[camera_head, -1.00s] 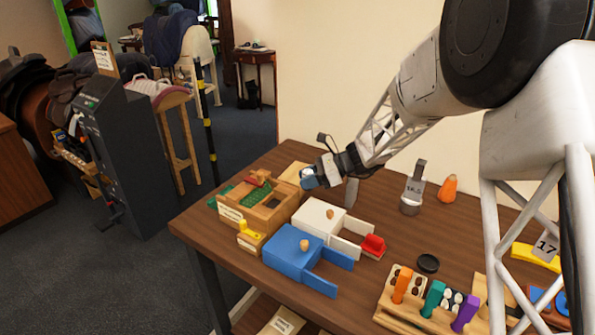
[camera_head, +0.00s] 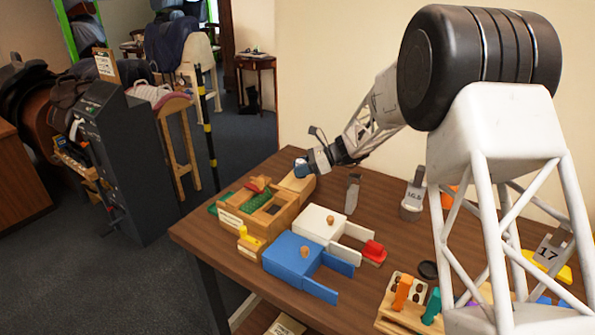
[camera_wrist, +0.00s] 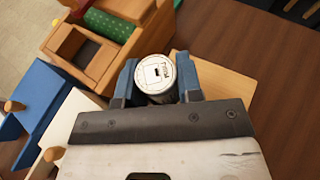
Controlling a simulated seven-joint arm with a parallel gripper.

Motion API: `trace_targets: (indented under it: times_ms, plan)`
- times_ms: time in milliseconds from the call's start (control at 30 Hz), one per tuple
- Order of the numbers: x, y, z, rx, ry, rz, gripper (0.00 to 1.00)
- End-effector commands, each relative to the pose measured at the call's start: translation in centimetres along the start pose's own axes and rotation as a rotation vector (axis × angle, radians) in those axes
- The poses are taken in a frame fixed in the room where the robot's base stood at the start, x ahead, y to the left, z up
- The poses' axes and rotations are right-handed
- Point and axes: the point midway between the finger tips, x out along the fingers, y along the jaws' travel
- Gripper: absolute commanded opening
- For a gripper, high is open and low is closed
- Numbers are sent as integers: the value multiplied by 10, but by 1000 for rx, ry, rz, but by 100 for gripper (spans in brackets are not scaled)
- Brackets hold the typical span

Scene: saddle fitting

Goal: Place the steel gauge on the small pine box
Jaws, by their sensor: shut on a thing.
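The steel gauge (camera_wrist: 157,74) is a short grey cylinder with a pale, marked round face. It sits between the blue fingers of my gripper (camera_wrist: 160,86), which is shut on it. In the head view my gripper (camera_head: 301,169) is over the small pine box (camera_head: 298,187) at the table's back left, and its fingers hide most of the gauge. The box's plain pale top (camera_wrist: 222,82) shows in the wrist view behind and right of the gauge. I cannot tell whether the gauge touches the box.
A wooden compartment box (camera_head: 262,214) with green inside stands close on the left. White (camera_head: 322,222) and blue (camera_head: 290,258) lidded boxes stand in front. An upright grey metal piece (camera_head: 352,194) and a labelled weight (camera_head: 412,203) stand to the right. Bare table lies between them.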

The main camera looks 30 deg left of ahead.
Motion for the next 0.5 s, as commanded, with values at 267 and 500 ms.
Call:
trace_targets:
  times_ms: [267,500]
  plan:
    - [5,-30,-1,-1,0,0,2]
    - [6,-38,-1,-1,0,0,2]
